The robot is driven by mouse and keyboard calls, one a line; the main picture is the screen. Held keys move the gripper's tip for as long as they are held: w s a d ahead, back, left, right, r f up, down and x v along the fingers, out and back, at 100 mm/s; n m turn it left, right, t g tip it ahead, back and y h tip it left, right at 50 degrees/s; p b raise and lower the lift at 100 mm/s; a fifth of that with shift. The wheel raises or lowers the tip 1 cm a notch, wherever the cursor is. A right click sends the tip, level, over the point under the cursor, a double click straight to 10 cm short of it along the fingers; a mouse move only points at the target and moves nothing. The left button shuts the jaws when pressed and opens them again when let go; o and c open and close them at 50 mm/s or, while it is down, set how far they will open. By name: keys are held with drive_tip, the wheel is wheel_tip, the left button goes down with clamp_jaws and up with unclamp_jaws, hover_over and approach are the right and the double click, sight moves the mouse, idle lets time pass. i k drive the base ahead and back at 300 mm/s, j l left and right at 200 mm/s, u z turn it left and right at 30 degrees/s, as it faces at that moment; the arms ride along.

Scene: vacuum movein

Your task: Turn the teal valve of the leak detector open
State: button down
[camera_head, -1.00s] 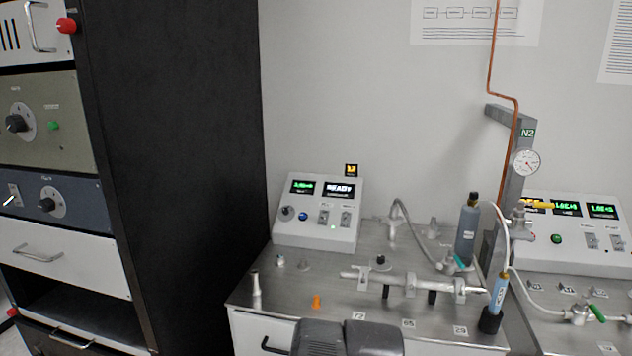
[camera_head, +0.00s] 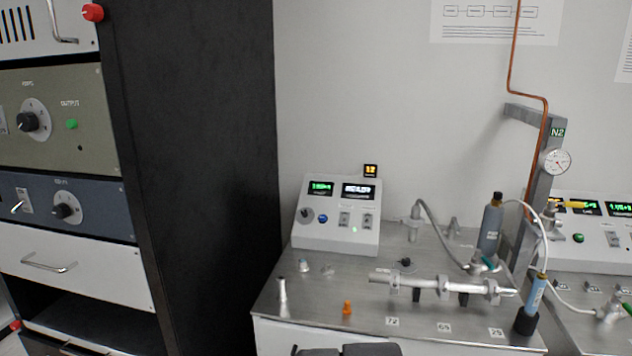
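A small valve with a teal handle (camera_head: 489,263) sits on the metal bench top, at the foot of a grey cylinder (camera_head: 491,228) and near the end of a grey hose. The handle is small, so its exact turn is hard to tell. A white console (camera_head: 337,236) with green and white displays stands to the left on the same bench; it may be the leak detector, but its label cannot be read. Dark grey parts of my own arm show at the bottom edge. My gripper's fingers are not in view.
A horizontal metal tube assembly (camera_head: 440,284) lies in front of the valve. A blue bottle (camera_head: 535,293) in a black holder stands to its right. An orange piece (camera_head: 347,307) and a metal post (camera_head: 282,290) stand at the front left. A tall black rack (camera_head: 195,150) borders the left.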

sight(477, 253)
drive_tip(key=k+j+z, duration=0.15)
drive_tip(key=k+l+z, duration=0.1)
drive_tip(key=k, duration=0.8)
